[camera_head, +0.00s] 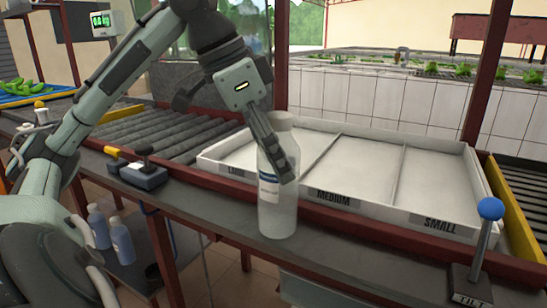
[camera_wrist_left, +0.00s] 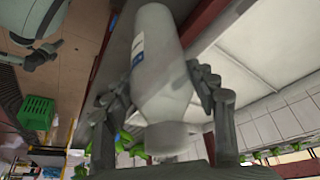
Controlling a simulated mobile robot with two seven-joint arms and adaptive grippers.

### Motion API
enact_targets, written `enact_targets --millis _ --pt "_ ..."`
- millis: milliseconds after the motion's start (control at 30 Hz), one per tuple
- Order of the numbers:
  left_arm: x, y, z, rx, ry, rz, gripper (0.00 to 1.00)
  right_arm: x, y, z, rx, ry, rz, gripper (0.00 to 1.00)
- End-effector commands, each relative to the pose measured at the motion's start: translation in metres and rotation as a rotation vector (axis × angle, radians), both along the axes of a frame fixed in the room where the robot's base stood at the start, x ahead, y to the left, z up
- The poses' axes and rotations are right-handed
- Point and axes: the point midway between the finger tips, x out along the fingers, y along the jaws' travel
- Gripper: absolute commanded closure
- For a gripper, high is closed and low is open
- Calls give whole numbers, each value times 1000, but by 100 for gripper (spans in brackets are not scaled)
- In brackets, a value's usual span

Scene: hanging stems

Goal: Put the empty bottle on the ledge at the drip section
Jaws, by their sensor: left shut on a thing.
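The empty bottle (camera_head: 278,205) is a pale, cloudy white bottle with a white and dark blue label. My left gripper (camera_head: 279,160) is shut around its upper half and holds it upright. In the left wrist view the bottle (camera_wrist_left: 157,65) sits between the two fingers of the left gripper (camera_wrist_left: 160,92), its cap end toward the camera. The ledge (camera_head: 215,205) is the narrow dark grey strip along the front of the bench. The bottle's base shows in front of or over this ledge; I cannot tell whether it touches. My right gripper is not in view.
A white tray (camera_head: 405,222) with compartments marked MEDIUM and SMALL lies behind the bottle. A blue-knobbed TILT lever (camera_head: 487,225) stands at right. A small control box (camera_head: 143,175) sits on the ledge at left. Blue bottles (camera_head: 121,240) stand lower down.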

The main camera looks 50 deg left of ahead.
Motion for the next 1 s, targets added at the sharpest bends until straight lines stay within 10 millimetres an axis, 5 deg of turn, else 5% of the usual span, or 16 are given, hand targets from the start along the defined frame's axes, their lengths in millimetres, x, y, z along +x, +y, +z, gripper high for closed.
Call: enact_targets --millis 167,200,333,733,1000 --pt "0 0 -3 0 0 0 73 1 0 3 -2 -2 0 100" --pt "0 0 -2 0 0 0 38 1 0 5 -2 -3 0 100" --pt "0 0 -2 -1 0 0 22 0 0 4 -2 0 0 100" --pt "-1 1 4 0 -1 0 22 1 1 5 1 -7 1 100" --pt "-19 11 52 2 -5 3 22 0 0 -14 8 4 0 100"
